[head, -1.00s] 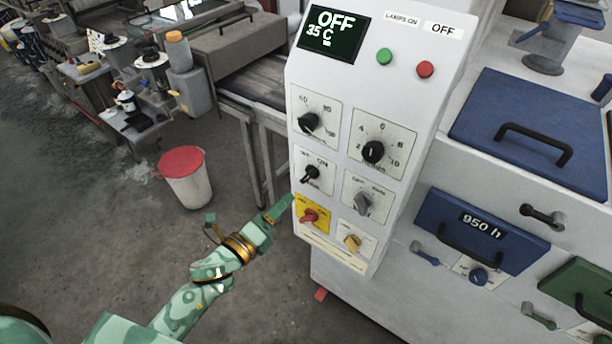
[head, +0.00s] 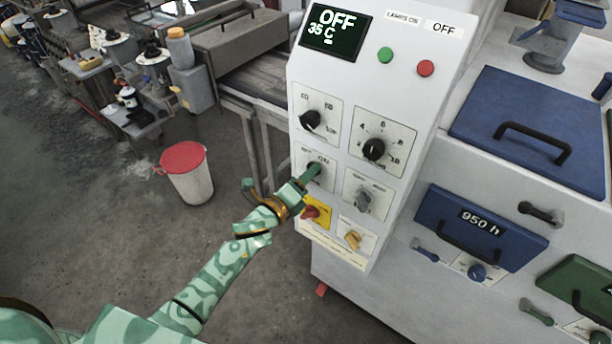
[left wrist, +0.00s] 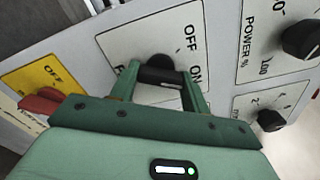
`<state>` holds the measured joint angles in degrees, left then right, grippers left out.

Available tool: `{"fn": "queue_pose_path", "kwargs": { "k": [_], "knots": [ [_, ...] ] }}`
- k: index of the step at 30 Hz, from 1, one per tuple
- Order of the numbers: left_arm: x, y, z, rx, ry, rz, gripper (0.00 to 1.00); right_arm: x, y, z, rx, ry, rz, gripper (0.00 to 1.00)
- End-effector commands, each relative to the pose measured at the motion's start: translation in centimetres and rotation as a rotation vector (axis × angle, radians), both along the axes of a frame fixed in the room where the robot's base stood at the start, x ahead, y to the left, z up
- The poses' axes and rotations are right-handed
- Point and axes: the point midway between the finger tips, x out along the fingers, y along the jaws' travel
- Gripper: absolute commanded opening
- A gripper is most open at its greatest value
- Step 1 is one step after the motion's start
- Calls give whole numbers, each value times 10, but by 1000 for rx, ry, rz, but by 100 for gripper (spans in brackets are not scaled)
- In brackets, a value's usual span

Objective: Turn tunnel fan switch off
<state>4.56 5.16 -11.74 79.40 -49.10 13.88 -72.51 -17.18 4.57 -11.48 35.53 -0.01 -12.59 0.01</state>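The control panel (head: 345,130) on the white machine carries a black rotary switch (head: 314,168) on a plate marked OFF and ON, in the left column under a dial. I take it for the tunnel fan switch; its name is not readable. In the left wrist view, the black switch knob (left wrist: 160,75) sits between the two green fingertips. My left gripper (head: 312,175) is at this switch and covers part of it. Its fingers (left wrist: 160,90) stand apart, one on each side of the knob; firm contact cannot be made out. My right gripper is not in view.
A red switch (head: 310,212) on a yellow plate lies just below my left gripper. A grey switch (head: 362,201), a yellow switch (head: 352,240) and two black dials are close by. The display (head: 335,32) reads OFF and 35 C. A red-lidded bin (head: 190,180) stands left.

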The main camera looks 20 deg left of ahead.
Motion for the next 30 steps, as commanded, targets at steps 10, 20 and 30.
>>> {"fn": "queue_pose_path", "kwargs": {
  "k": [10,20,30],
  "knots": [
    [0,1,0,-18,8,1,24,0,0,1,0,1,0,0],
    [0,1,0,-187,69,2,24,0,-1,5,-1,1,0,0],
    [0,1,1,-484,178,2,24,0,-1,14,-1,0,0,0]
  ]
}}
